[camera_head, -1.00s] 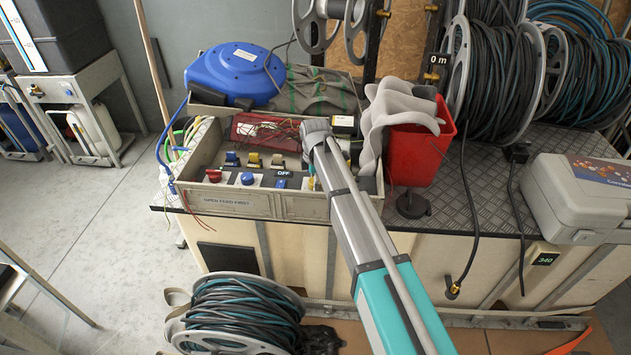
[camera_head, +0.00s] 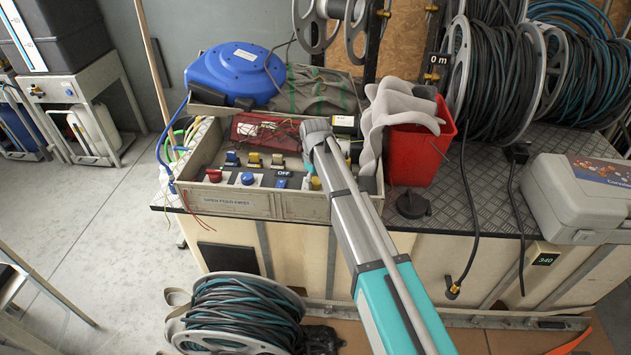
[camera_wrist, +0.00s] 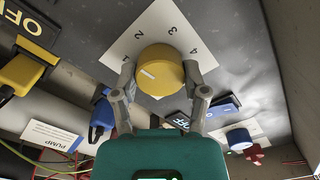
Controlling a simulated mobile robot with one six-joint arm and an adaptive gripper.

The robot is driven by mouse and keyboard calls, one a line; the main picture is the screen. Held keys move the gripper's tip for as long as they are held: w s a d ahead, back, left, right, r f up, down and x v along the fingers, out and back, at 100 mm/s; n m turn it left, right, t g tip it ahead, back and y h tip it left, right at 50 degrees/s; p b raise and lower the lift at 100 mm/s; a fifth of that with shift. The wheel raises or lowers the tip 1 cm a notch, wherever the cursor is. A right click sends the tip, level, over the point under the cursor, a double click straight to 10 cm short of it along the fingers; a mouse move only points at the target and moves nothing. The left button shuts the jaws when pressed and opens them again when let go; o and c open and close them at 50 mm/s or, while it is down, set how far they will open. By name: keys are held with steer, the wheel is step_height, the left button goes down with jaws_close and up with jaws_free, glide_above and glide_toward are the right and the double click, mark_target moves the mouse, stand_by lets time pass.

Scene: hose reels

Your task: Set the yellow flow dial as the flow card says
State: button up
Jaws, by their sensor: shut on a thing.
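The yellow flow dial (camera_wrist: 168,58) is in the middle of the wrist view, on a white scale plate (camera_wrist: 128,48) with numbers around it. Its white pointer mark lies on its left half, on the side of the plate's low numbers; the exact setting is hard to tell. My gripper (camera_wrist: 160,72) is shut on the dial, one finger at each side. In the head view a small part of the dial (camera_head: 316,183) shows at the control box's right end, beside my arm. I cannot make out a flow card's text.
The control box (camera_head: 235,200) also holds a blue dial (camera_head: 247,179), a blue OFF switch (camera_head: 282,181) and yellow levers (camera_head: 254,159). A blue switch (camera_wrist: 224,104) stands close to my right finger. A red bucket (camera_head: 412,155) with grey cloth stands right of the box.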

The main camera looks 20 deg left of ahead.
steer(key=shift+m, duration=1.6)
steer(key=o, duration=1.1)
steer(key=shift+o, duration=0.2)
steer(key=shift+n, duration=0.3)
